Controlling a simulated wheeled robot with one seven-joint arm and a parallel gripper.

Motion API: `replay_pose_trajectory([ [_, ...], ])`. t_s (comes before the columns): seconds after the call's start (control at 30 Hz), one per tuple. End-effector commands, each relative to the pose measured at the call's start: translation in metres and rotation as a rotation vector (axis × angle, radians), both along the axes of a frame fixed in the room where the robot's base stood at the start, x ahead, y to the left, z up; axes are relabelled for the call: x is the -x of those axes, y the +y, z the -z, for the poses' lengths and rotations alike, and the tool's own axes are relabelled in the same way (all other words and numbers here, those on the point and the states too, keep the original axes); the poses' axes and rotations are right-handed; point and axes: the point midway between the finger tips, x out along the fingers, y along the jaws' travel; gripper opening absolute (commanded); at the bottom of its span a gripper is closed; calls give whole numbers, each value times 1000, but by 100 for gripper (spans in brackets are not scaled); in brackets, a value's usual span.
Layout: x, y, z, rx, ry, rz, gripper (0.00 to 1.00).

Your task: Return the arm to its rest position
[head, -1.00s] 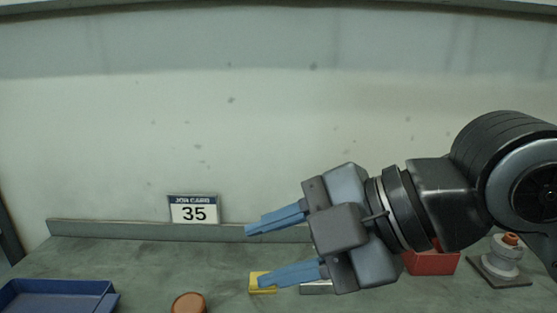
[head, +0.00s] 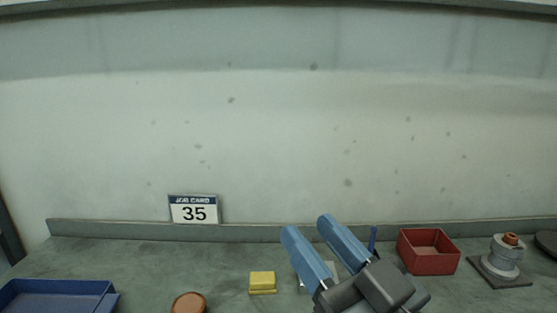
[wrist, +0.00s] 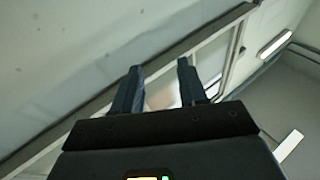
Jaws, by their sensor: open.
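My gripper (head: 326,240) is at the lower middle of the head view, with its two blue fingers apart and pointing up and to the left. Nothing is between the fingers. In the wrist view the two dark blue fingers (wrist: 160,85) stand apart, with wall, a frame and ceiling beyond them. The rest of my arm runs out of the bottom of the head view. The gripper hides part of a pale metallic item (head: 334,270) on the bench behind it.
On the bench (head: 170,262) are a blue tray (head: 55,298), an orange-brown round thing (head: 189,303), a yellow block (head: 262,282), a red box (head: 429,265) and a white valve-like fitting (head: 503,262) on a dark plate. A job card reading 35 (head: 193,209) stands at the back ledge.

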Motion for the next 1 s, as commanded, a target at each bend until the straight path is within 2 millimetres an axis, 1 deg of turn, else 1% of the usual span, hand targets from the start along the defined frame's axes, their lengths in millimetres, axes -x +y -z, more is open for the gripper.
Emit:
replay_pose_trajectory([
  [0.03, 7, -6, 17, -34, 44, 37, 42],
  [0.17, 26, -26, 55, -99, 133, 139, 42],
  [0.27, 47, -42, 85, -129, 199, 214, 42],
  [0.3, 56, -48, 97, -135, 223, 244, 42],
  [0.37, 71, -57, 114, -140, 260, 286, 42],
  [0.4, 83, -63, 125, -142, 284, 313, 42],
  [0.47, 100, -73, 141, -136, 316, 352, 42],
  [0.57, 133, -89, 163, -115, 366, 409, 42],
  [0.6, 146, -95, 171, -104, 385, 430, 42],
  [0.67, 167, -104, 182, -80, 409, 457, 42],
  [0.7, 181, -110, 188, -62, 424, 472, 42],
  [0.77, 203, -120, 196, -31, 444, 492, 42],
  [0.8, 217, -126, 200, -8, 458, 503, 42],
  [0.9, 252, -142, 206, 55, 481, 520, 42],
  [1.0, 280, -154, 208, 113, 497, 521, 42],
])
